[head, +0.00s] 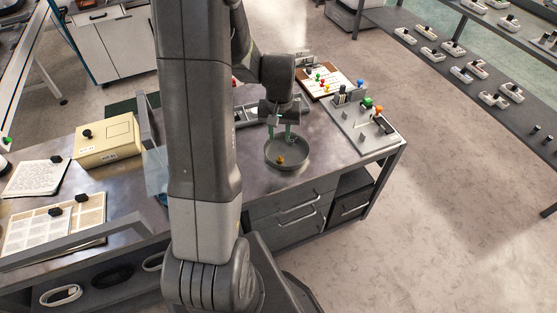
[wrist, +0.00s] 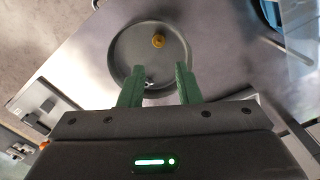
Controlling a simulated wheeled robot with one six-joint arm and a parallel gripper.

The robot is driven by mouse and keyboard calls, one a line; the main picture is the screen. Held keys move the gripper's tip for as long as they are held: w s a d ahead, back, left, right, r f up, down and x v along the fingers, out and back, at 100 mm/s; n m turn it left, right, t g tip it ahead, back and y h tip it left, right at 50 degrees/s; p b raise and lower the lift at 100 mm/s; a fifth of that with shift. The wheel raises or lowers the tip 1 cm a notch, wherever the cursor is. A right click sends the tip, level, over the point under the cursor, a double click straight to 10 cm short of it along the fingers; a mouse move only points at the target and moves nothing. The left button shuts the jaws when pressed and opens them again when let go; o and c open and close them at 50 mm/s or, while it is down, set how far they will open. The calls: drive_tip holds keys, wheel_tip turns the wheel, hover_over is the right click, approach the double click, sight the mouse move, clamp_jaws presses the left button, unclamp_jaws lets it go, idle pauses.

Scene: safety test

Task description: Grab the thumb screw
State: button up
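The thumb screw, a small brass-yellow piece (head: 280,160), lies in a round grey dish (head: 298,158) on the metal workbench. In the wrist view the screw (wrist: 158,41) lies toward the far side of the dish (wrist: 127,48), beyond my fingertips. My gripper (head: 279,134) is over the back part of the dish. Its two green fingers are apart with nothing held between them, as the wrist view (wrist: 159,72) also shows. A small shiny piece (wrist: 148,84) shows near the left finger; I cannot tell what it is.
Right of the dish is a grey board (head: 362,128) with coloured knobs. Behind it lies a brown-edged board (head: 322,82) with coloured pieces. A yellow box (head: 106,142) and papers (head: 38,178) are at the left. Bare bench surrounds the dish's front and right.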

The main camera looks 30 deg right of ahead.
sight(280, 159)
wheel_tip(280, 159, down, 10)
drive_tip(key=shift+s+r+p, duration=0.15)
drive_tip(key=shift+p, duration=0.2)
idle(0.4)
clamp_jaws()
